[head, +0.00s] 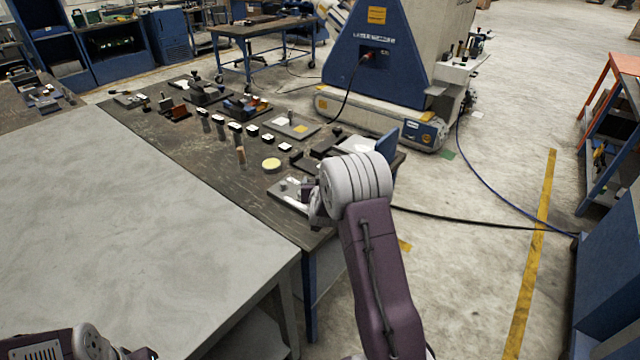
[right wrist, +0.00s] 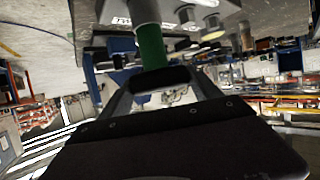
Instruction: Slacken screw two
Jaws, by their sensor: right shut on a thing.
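My right gripper (right wrist: 158,76) is shut on a green cylinder (right wrist: 151,46) with a pale grey shaft (right wrist: 145,11) in line with it. In the head view my right arm reaches over the near right end of the dark bench, and its wrist hides the fingers and most of what is around them. A light plate (head: 290,188) shows just left of that wrist. I cannot tell which part is screw two. Only part of my left arm shows at the bottom left, and its fingers are out of view.
The dark worn bench (head: 212,158) bears a row of small dark posts with white tops (head: 235,127), a yellow disc (head: 271,165) and several trays. A bare grey table (head: 110,215) fills the left. A large blue and white machine (head: 385,60) stands behind. Cables cross the floor.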

